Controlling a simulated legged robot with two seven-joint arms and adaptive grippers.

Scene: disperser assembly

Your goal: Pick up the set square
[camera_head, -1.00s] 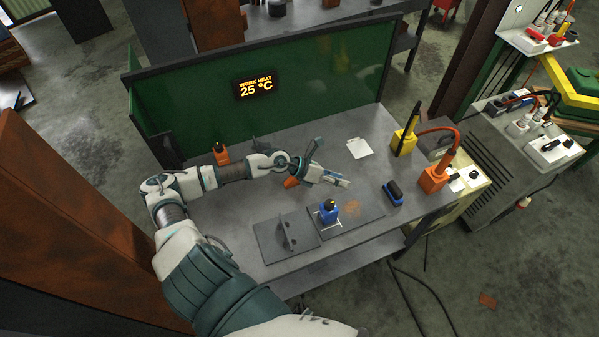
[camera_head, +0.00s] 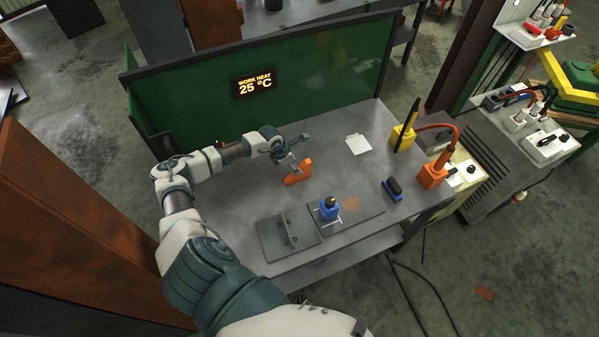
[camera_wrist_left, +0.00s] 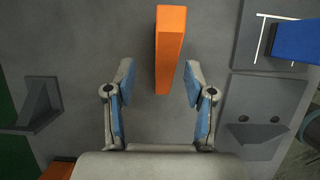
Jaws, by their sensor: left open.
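The orange set square (camera_head: 298,172) stands on the grey workbench, right beside my left gripper in the head view. In the left wrist view the set square (camera_wrist_left: 170,50) is seen edge-on as an orange bar, its near end reaching between the fingertips. My left gripper (camera_head: 291,164) is open; in the left wrist view its two blue-padded fingers (camera_wrist_left: 159,82) lie one on each side of that end, with visible gaps. I cannot tell its exact height above the bench. My right gripper is not in view.
A grey plate with an upright bracket (camera_head: 289,238) and a plate bearing a blue tool (camera_head: 329,207) lie nearer the front. A dark blue item (camera_head: 393,189), an orange holder (camera_head: 432,176) and a yellow holder (camera_head: 403,138) stand right. A green panel (camera_head: 320,75) closes the back.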

